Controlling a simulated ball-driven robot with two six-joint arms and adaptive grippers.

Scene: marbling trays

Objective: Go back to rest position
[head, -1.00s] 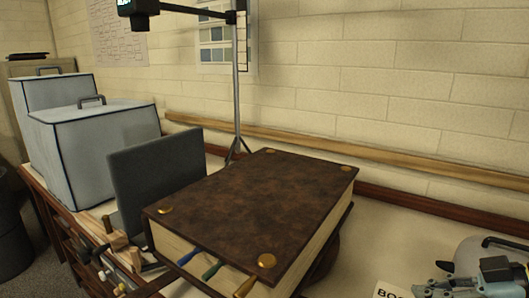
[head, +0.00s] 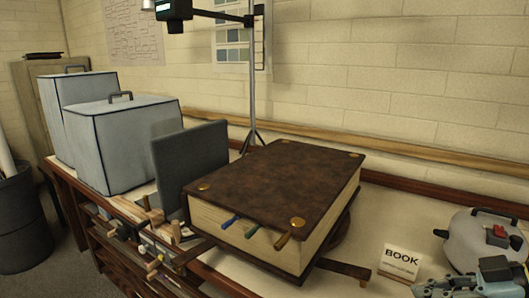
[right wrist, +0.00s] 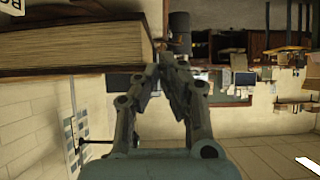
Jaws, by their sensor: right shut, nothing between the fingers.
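My right gripper (right wrist: 165,72) is in the middle of the right wrist view, its two fingers together and empty. Part of my pale blue right arm shows at the bottom right corner of the head view, in front of the table. The large brown book (head: 285,180) lies closed on its support, well to the left of that arm. Its page edge (right wrist: 75,45) shows at the upper left of the right wrist view, beside the fingers and apart from them. My left gripper is in neither view.
A BOOK sign (head: 399,262) and a grey, handled case (head: 485,240) stand right of the book. A dark upright panel (head: 190,157) and pale blue boxes (head: 125,142) are to its left. A lamp stand (head: 250,80) rises behind. A dark bin (head: 22,220) stands far left.

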